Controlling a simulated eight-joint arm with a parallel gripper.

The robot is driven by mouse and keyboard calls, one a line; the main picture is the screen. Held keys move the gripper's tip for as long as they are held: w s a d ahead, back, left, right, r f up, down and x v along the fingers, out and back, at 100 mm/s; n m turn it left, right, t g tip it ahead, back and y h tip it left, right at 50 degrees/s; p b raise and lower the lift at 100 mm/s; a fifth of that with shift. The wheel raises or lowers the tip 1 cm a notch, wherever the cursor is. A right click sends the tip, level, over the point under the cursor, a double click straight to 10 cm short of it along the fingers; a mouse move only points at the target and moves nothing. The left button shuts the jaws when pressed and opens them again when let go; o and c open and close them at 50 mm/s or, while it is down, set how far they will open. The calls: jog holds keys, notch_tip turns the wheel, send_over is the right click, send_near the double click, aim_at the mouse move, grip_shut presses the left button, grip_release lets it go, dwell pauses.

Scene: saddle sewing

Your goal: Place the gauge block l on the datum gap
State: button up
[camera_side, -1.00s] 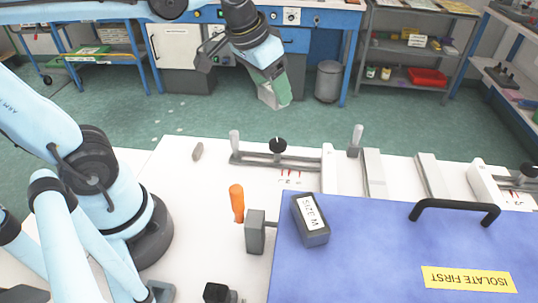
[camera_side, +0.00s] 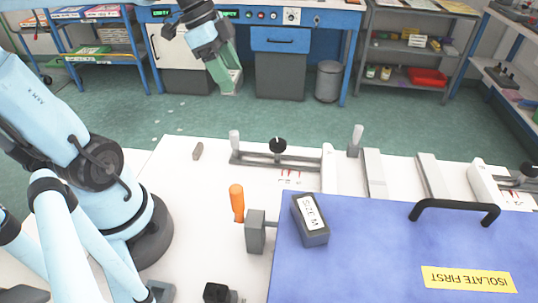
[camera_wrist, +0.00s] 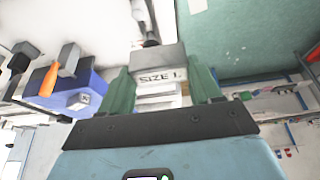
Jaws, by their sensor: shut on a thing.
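My gripper (camera_side: 228,82) is high in the side view, in front of the blue bench and well above the white table. Its green fingers are shut on gauge block l (camera_side: 235,82), a light grey block. In the wrist view the block (camera_wrist: 160,66) sits between the green fingers, its "SIZE L" label facing the camera. On the table's far edge is a grey rail fixture (camera_side: 275,162) with a black knob and red marks before it. Which opening there is the datum gap is not clear.
A dark "SIZE M" block (camera_side: 310,220) lies on a blue panel (camera_side: 390,255) with a black handle (camera_side: 455,208). An orange-handled tool (camera_side: 237,202) and a grey block (camera_side: 256,232) stand left of it. Upright posts line the fixtures.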

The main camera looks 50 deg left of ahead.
jog(key=s+f+m+g, duration=0.1)
jog(key=s+f+m, duration=0.2)
jog(key=s, duration=0.3)
jog(key=s+d+f+m+g, duration=0.1)
jog(key=s+f+m, duration=0.2)
jog(key=s+f, duration=0.2)
jog(key=s+f+m+g+h, duration=0.1)
jog(key=s+f+m, duration=0.1)
jog(key=s+f, duration=0.2)
jog(key=shift+s+d+f+m, duration=0.1)
jog(key=shift+s+m, duration=0.1)
jog(key=shift+s, duration=0.55)
jog(key=shift+s+d+f+m, duration=0.1)
jog(key=shift+s+m, duration=0.1)
jog(key=shift+s, duration=0.55)
jog(key=shift+s+f, duration=0.1)
jog(key=shift+f, duration=2.4)
jog(key=shift+f, duration=0.15)
jog(key=o, duration=1.5)
